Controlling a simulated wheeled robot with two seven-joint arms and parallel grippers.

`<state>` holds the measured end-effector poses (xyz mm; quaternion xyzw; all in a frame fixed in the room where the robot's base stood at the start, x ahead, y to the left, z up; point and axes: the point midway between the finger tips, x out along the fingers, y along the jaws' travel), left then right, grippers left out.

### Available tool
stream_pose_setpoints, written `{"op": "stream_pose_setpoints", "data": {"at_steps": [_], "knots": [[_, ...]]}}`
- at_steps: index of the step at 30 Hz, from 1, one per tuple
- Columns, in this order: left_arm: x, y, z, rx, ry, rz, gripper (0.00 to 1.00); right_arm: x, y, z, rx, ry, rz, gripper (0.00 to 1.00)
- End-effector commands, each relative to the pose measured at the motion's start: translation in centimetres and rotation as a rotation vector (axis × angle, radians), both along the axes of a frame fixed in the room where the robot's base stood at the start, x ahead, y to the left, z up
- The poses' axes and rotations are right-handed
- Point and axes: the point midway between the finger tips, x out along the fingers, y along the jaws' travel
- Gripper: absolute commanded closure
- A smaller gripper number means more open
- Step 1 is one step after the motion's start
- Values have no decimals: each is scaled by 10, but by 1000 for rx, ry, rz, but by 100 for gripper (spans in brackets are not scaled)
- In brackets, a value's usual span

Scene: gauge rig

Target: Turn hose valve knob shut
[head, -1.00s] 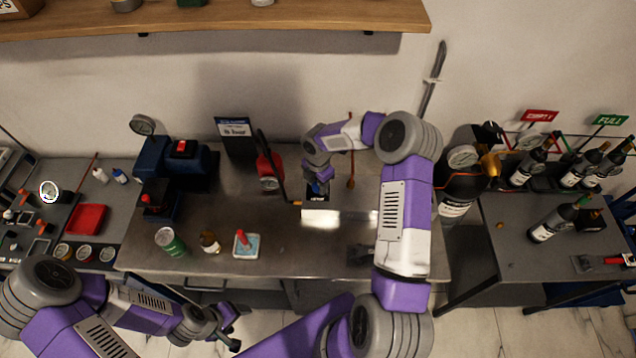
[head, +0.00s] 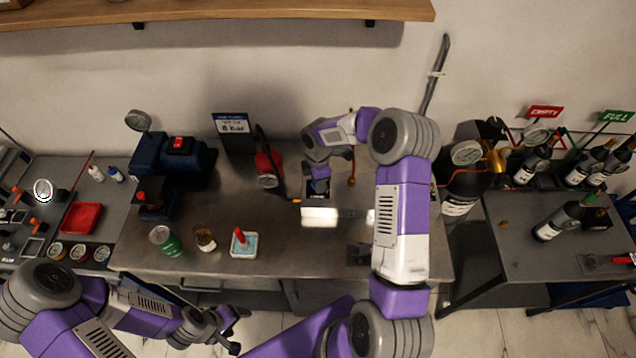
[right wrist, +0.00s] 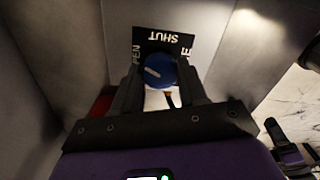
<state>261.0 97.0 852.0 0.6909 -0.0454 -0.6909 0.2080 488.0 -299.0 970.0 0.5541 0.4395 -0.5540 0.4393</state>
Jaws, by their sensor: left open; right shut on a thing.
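The blue hose valve knob (right wrist: 158,71) has a white pointer line, which slants towards the upper left in the right wrist view. Behind it is a black plate (right wrist: 163,40) with upside-down lettering: "SHUT" at the middle and partly hidden words at the sides. My right gripper (right wrist: 160,84) is shut on the knob, one dark finger on each side. In the head view my right gripper (head: 318,187) is over the bench at the small pale box, and it hides most of the knob. My left gripper (head: 238,328) is open and empty, low in front of the bench.
A red gauge device (head: 268,168) with a dark lever stands just left of my right gripper. A green can (head: 164,241), a small bottle (head: 205,239) and a red-handled item on a pale tray (head: 243,243) stand at the front left.

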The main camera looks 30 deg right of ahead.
Motion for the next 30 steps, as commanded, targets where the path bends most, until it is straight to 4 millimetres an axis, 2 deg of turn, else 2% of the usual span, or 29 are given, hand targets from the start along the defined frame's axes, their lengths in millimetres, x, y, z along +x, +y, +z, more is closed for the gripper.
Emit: {"op": "stream_pose_setpoints", "data": {"at_steps": [15, 30], "knots": [[0, 0, -30, 0, 0, 0, 32, 1, 0, -1, -1, -3, -490, 88], [0, 0, -46, 0, 0, 0, 32, 1, 0, 0, -1, -2, -922, 88]]}}
